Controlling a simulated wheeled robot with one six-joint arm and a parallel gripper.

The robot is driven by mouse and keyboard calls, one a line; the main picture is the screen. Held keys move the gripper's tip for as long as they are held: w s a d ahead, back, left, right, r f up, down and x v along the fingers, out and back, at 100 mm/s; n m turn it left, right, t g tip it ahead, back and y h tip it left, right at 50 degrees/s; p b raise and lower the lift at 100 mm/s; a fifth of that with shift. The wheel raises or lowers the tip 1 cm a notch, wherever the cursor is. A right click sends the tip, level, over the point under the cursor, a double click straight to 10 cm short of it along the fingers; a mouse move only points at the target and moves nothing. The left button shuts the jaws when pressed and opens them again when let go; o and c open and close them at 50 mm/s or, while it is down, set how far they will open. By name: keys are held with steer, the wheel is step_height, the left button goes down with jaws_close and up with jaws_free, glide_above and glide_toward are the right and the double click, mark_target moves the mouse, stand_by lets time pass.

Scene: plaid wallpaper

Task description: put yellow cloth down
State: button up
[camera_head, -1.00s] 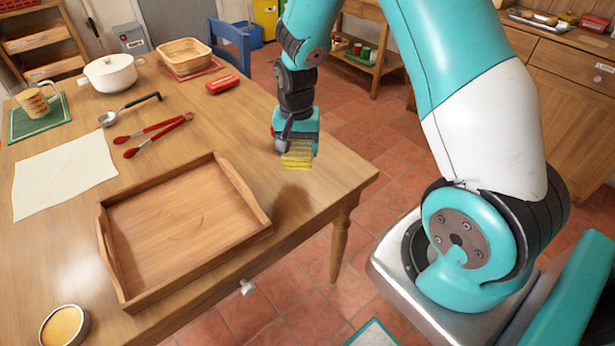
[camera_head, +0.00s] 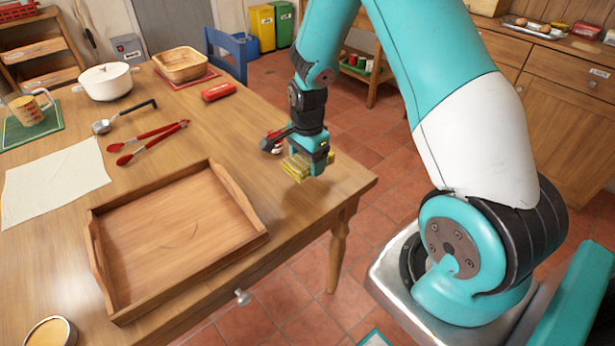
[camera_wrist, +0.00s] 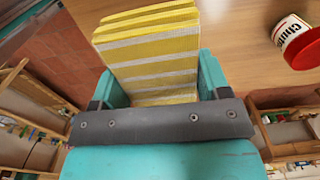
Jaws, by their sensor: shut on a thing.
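The yellow cloth (camera_head: 297,167) has pale stripes and is folded. My gripper (camera_head: 311,165) is shut on it, near the right corner of the wooden table. In the wrist view the cloth (camera_wrist: 155,55) stands out beyond the gripper (camera_wrist: 155,90), between its two fingers. The cloth is low over the tabletop; I cannot tell whether it touches the wood.
A wooden tray (camera_head: 110,285) lies left of my gripper. Red tongs (camera_head: 150,142), a ladle (camera_head: 125,115), a red case (camera_head: 219,91), a white pot (camera_head: 106,84) and a basket (camera_head: 182,66) stand farther back. A white cloth (camera_head: 50,186) lies at left.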

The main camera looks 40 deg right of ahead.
mark_target(307, 184)
steer(key=shift+f, duration=2.95)
steer(key=shift+f, duration=0.15)
steer(key=o, duration=0.9)
